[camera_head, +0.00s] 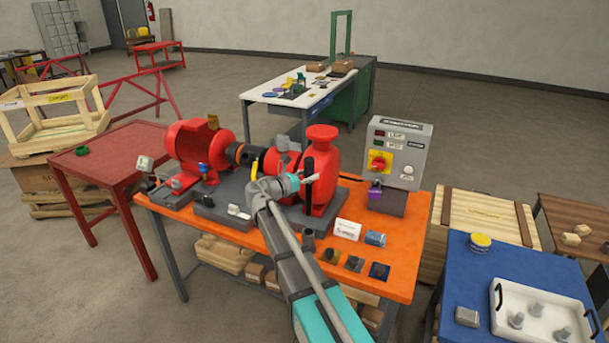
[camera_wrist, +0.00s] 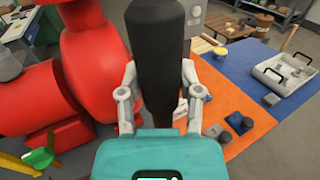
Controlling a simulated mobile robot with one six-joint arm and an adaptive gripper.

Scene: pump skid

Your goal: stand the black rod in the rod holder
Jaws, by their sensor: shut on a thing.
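The black rod (camera_head: 309,170) is upright in my gripper (camera_head: 302,181), held above the orange table in front of the red pump. In the wrist view the thick black rod (camera_wrist: 157,45) stands between the two grey fingers of my gripper (camera_wrist: 160,75), which are shut on it. Its lower end is partly hidden behind the gripper body there. A short dark grey cylinder (camera_head: 308,239) at the table's front, just right of my arm, looks like the rod holder. The rod is apart from it, well above. I cannot make out the holder for sure in the wrist view.
The red pump (camera_head: 320,165) stands close behind the rod. A grey control box (camera_head: 398,150) is at the back right. A white card (camera_head: 347,229), a blue-grey item (camera_head: 375,239) and small dark pieces (camera_head: 354,263) lie at the front right of the orange table (camera_head: 405,250).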

